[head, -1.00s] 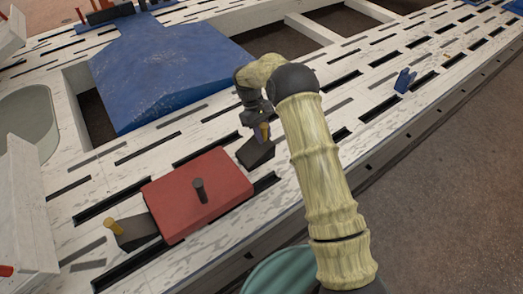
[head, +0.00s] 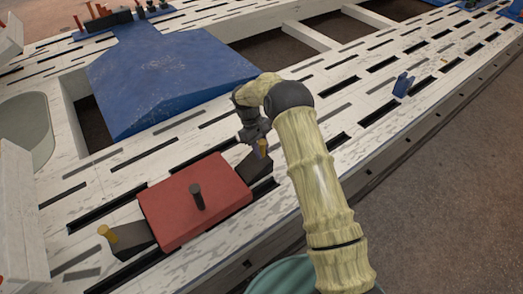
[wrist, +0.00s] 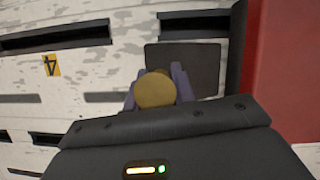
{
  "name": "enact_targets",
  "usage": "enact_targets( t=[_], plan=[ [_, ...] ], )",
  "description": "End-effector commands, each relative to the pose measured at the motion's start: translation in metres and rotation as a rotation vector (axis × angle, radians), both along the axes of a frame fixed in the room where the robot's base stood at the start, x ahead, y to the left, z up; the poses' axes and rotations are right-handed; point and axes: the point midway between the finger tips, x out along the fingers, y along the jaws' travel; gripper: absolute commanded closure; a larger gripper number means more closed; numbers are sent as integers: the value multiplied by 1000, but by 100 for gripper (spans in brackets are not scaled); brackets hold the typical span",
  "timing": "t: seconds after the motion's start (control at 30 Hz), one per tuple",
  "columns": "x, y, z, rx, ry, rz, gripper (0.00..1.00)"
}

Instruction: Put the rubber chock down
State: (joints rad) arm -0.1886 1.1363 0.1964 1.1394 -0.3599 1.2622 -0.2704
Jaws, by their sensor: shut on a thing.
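The rubber chock (head: 256,165) is a dark wedge with a yellow-topped peg. It is at the right end of the red block (head: 180,212), over or on the slotted white bench. Whether its underside touches the bench is not clear. My gripper (head: 261,148) is shut on the chock's peg from above. In the wrist view the round yellow peg top (wrist: 155,91) sits between my fingers, with the flat dark chock (wrist: 186,62) beyond. A dark gap separates the chock from the red block (wrist: 287,70) there.
A second dark chock (head: 129,238) with a yellow peg lies at the red block's left end. A large blue piece (head: 165,85) lies behind. A small blue part (head: 403,85) sits to the right. Slotted bench surface (head: 330,105) is clear beyond my arm.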

Motion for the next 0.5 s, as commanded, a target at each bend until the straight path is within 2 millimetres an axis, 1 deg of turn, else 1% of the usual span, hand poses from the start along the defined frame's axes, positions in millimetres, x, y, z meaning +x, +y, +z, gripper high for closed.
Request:
enact_targets(
  t=[0.07,0.1,0.17,0.2,0.5],
  plan=[
    [0,0,0,1,-1,0,100],
    [0,0,-1,0,0,0,67],
    [0,0,-1,0,0,0,55],
    [0,0,-1,0,0,0,51],
    [0,1,1,0,0,0,51]
  ],
)
